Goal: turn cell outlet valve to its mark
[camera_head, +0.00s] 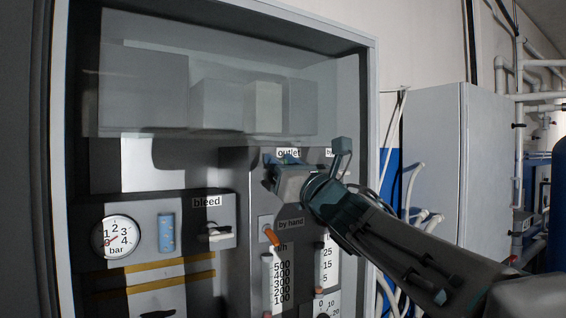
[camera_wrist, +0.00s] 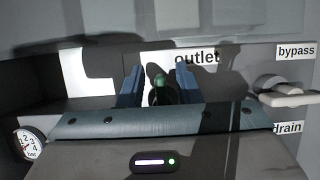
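The lower part of the valve is dark and partly hidden by my gripper body. In the head view my gripper (camera_head: 281,163) is at the panel just under the "outlet" label (camera_head: 288,153) and hides the valve. I cannot make out the valve's mark in either view.
A bypass valve (camera_wrist: 285,93) sits right of the outlet, above a "drain" label (camera_wrist: 288,128). In the head view, an orange "by hand" lever (camera_head: 272,237) is below my gripper. A bleed valve (camera_head: 216,232) and a pressure gauge (camera_head: 116,237) are left. The cabinet frame (camera_head: 368,120) stands right.

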